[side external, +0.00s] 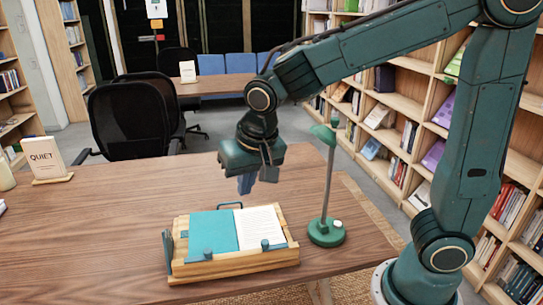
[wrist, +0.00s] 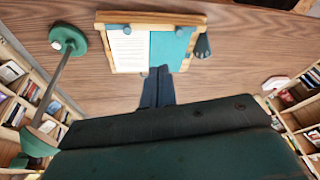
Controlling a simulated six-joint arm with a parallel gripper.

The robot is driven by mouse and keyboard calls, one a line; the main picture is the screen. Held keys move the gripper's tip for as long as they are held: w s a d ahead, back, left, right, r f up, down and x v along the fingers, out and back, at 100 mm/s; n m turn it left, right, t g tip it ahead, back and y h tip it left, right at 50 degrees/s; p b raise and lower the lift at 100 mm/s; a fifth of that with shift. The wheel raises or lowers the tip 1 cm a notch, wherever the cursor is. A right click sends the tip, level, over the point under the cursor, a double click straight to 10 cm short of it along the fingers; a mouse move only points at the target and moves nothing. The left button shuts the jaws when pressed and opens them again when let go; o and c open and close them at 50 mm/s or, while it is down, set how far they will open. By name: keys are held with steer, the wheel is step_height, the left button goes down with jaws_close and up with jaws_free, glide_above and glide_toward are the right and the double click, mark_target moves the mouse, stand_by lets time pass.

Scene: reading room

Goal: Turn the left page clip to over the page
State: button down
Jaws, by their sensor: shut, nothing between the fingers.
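A wooden book stand (side external: 235,262) on the table holds an open book with a teal left page (side external: 212,232) and a white printed right page (side external: 258,228). A small blue left page clip (side external: 208,254) sits at the stand's front ledge, below the teal page; its exact angle is too small to tell. A matching right clip (side external: 265,244) sits below the printed page. My gripper (side external: 246,184) is shut and empty, pointing down above and behind the book, apart from it. In the wrist view its fingers (wrist: 158,72) show beside the book's back edge.
A green desk lamp (side external: 326,231) stands close right of the stand. A dark grey piece (side external: 168,250) stands at the stand's left end. A "QUIET" sign (side external: 44,158) stands far left. The table (side external: 110,220) left of the stand is clear.

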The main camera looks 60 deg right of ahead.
mark_target(198, 256)
steer(key=w+a+f+m+h, duration=0.2)
steer(key=w+a+f, duration=0.5)
steer(key=a+f, duration=0.5)
step_height(198, 256, down, 3)
steer(key=shift+w+f+m, duration=0.15)
steer(key=shift+f+m, duration=0.05)
steer(key=shift+m, duration=0.6)
steer(key=x, duration=0.3)
steer(key=d+x, duration=0.1)
steer(key=x, duration=0.3)
steer(key=w+x, duration=0.1)
steer(key=x, duration=0.2)
steer(key=shift+w+d, duration=0.15)
steer(key=shift+d, duration=0.1)
steer(key=shift+w+d, duration=0.65)
